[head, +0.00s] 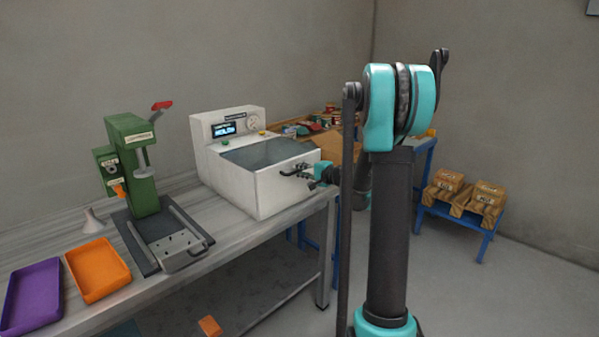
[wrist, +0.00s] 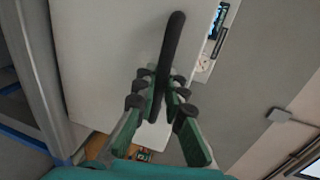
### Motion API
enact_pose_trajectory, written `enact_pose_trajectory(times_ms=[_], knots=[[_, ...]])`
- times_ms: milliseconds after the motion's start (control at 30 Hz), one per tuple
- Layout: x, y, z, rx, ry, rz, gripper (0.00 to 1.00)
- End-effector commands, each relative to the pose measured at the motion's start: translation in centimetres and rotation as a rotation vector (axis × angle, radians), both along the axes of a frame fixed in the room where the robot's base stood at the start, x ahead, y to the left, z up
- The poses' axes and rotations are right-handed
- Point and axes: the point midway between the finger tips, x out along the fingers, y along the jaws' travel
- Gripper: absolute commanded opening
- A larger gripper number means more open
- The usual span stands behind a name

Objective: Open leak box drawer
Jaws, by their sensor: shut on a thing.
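The leak box (head: 235,155) is a white machine with a small display, standing at the right end of the bench. Its white drawer front (head: 270,190) faces right and shows no clear gap in the head view. A dark bar handle (head: 293,170) is on that front. In the wrist view the handle (wrist: 172,40) runs between the fingers against the white panel. My gripper (head: 309,174) is shut on the handle; its green fingers (wrist: 165,85) show on both sides of the bar. Part of the far handle end is hidden by the fingers.
A green press (head: 138,170), an orange tray (head: 98,270) and a purple tray (head: 33,297) stand left on the bench (head: 225,245). Brown bags (head: 447,185) sit on a blue stand (head: 455,216) at right. Open floor (head: 540,290) lies at the front right.

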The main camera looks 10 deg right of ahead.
Motion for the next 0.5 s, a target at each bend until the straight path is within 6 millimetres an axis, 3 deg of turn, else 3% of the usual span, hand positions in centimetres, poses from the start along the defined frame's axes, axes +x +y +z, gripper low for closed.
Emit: enact_pose_trajectory(times_ms=[333, 500], knots=[[-0.2, -0.2, 0.0, -0.001, 0.001, -0.001, 0.00], [-1.3, -1.1, 0.0, -0.001, 0.000, -0.003, 0.00]])
